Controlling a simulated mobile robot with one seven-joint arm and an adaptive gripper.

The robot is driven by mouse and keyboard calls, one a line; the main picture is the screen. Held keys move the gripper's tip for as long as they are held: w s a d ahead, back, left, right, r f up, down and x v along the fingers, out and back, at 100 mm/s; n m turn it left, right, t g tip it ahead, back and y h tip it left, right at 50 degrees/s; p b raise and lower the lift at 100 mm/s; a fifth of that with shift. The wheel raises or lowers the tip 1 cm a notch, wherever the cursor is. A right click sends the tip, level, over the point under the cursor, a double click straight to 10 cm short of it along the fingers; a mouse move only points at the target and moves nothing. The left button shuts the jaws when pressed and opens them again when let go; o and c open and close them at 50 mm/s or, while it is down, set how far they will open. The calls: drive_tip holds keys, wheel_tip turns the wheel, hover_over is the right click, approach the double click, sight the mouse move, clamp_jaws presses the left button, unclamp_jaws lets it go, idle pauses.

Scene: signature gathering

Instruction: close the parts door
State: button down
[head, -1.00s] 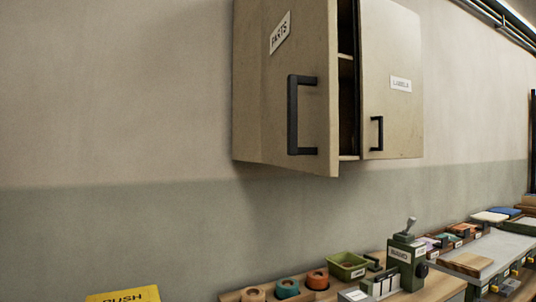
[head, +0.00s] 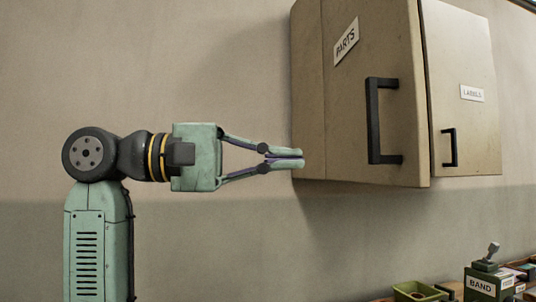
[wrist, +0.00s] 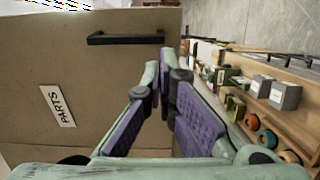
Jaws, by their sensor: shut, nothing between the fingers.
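The parts door (head: 350,90) is a beige cabinet door with a PARTS label and a black bar handle (head: 383,120). It stands out from the labels door beside it, with a thin dark gap along its free edge. The wrist view shows the door's face (wrist: 60,65), its label, and the handle (wrist: 125,38) at the top. My gripper (head: 300,158) is shut and empty. In the head view its tips point right, at the lower left edge of the cabinet, left of the handle. I cannot tell whether they touch it. The tips also show in the wrist view (wrist: 162,78).
The labels door (head: 465,95), with its own black handle, is at the right and looks closed. A bench below holds a green bin (head: 418,292) and a green BAND device (head: 482,283). The wall left of the cabinet is bare.

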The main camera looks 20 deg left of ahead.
sight(369, 159)
drive_tip(key=p+x, duration=0.2)
drive_tip(key=x, duration=0.6)
drive_tip(key=shift+r, duration=0.1)
drive_tip(key=shift+w+d, duration=0.25)
drive_tip(key=shift+d, duration=0.3)
drive_tip(key=shift+d, duration=0.1)
